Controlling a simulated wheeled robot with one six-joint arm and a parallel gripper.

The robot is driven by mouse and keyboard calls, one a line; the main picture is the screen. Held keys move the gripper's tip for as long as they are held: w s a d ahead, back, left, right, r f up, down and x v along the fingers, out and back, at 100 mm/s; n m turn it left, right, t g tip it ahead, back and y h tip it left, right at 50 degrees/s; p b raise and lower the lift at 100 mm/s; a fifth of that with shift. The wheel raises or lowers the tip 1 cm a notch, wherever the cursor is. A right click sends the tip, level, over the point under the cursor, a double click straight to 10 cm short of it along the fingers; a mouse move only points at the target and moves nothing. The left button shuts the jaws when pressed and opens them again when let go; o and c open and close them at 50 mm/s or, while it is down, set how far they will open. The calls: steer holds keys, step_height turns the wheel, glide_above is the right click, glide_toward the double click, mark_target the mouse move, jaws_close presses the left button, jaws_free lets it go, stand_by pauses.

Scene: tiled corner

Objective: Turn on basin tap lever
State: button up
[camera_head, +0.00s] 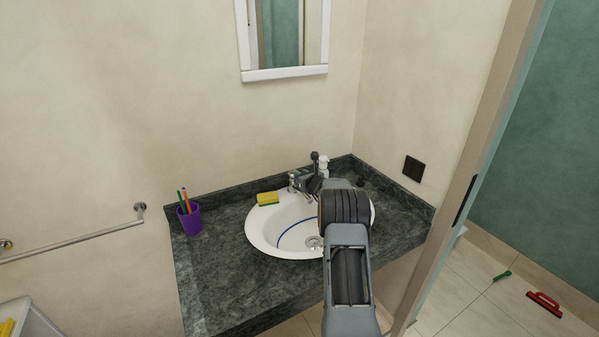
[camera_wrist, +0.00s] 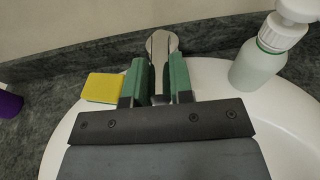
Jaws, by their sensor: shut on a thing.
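The chrome basin tap (camera_head: 293,181) stands at the back rim of the white basin (camera_head: 262,229). In the wrist view, the rounded metal tap lever (camera_wrist: 161,43) rises between the two green-padded fingers of my gripper (camera_wrist: 160,80). My gripper is shut on the lever, with the fingers on either side of it. In the head view, my gripper (camera_head: 302,182) reaches the tap from the right, and my arm hides the right part of the basin. The tap's spout and lower body are hidden in the wrist view.
A yellow-green sponge (camera_head: 267,198) lies on the rim left of the tap. A soap dispenser (camera_head: 323,163) stands close to the right, also in the wrist view (camera_wrist: 262,60). A purple cup (camera_head: 189,218) stands on the dark counter (camera_head: 215,265), whose front left is clear.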

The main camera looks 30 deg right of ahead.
steer(key=shift+w+r, duration=0.3)
steer(key=shift+r, duration=0.5)
steer(key=o, duration=0.7)
steer(key=shift+f, duration=0.1)
steer(key=shift+s, duration=0.2)
steer(key=shift+s, duration=0.3)
steer(key=shift+b+v, duration=1.7)
steer(key=shift+v, duration=1.9)
